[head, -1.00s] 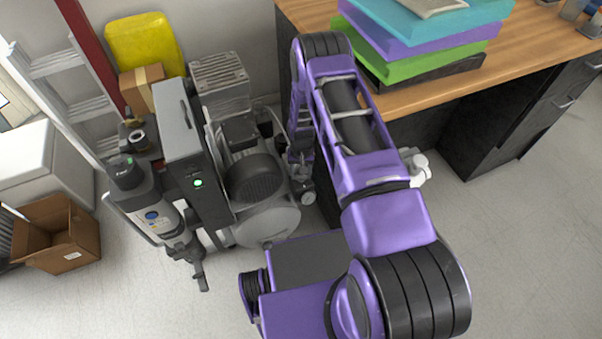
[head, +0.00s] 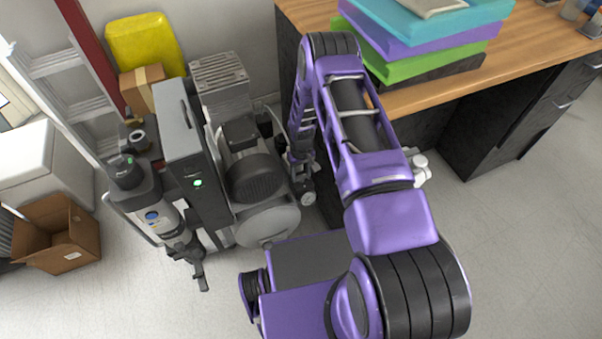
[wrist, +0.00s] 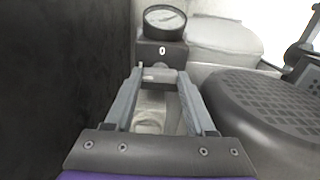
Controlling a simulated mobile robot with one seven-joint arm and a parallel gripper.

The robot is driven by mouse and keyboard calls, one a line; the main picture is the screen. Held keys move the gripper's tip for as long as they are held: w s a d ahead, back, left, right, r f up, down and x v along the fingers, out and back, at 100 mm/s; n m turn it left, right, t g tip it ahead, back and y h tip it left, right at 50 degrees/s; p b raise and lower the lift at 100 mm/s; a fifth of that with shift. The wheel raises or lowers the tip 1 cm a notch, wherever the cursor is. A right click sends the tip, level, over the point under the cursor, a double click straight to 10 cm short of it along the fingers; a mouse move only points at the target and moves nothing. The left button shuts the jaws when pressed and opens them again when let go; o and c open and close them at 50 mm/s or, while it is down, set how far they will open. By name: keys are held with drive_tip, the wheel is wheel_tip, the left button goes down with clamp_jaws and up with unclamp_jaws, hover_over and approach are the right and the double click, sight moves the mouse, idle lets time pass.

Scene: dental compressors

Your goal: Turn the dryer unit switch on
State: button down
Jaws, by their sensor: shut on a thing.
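In the wrist view, my gripper (wrist: 158,78) points at a small dark box (wrist: 163,53) marked "0" below a round gauge (wrist: 164,20). Its fingertips are closed around a small grey knob-like piece (wrist: 157,75) at the lower front of this box. This looks like the switch, but its setting cannot be read. In the head view, my gripper (head: 302,170) hangs at the right side of the grey compressor (head: 255,178), and the switch is not clear there. A tall dark cabinet (head: 190,150) with a lit green light stands left of the compressor.
A wooden-topped desk (head: 415,95) with stacked coloured folders (head: 420,35) stands right of my arm. A dark panel (wrist: 65,90) fills the left of the wrist view, close to the fingers. A ribbed dark motor cover (wrist: 265,110) is close on the right.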

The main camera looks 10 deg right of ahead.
sight(301, 176)
drive_tip(key=shift+c, duration=1.2)
unclamp_jaws()
wheel_tip(301, 176, up, 17)
drive_tip(key=p, duration=0.2)
drive_tip(key=shift+r+p, duration=0.2)
drive_tip(key=shift+p, duration=0.15)
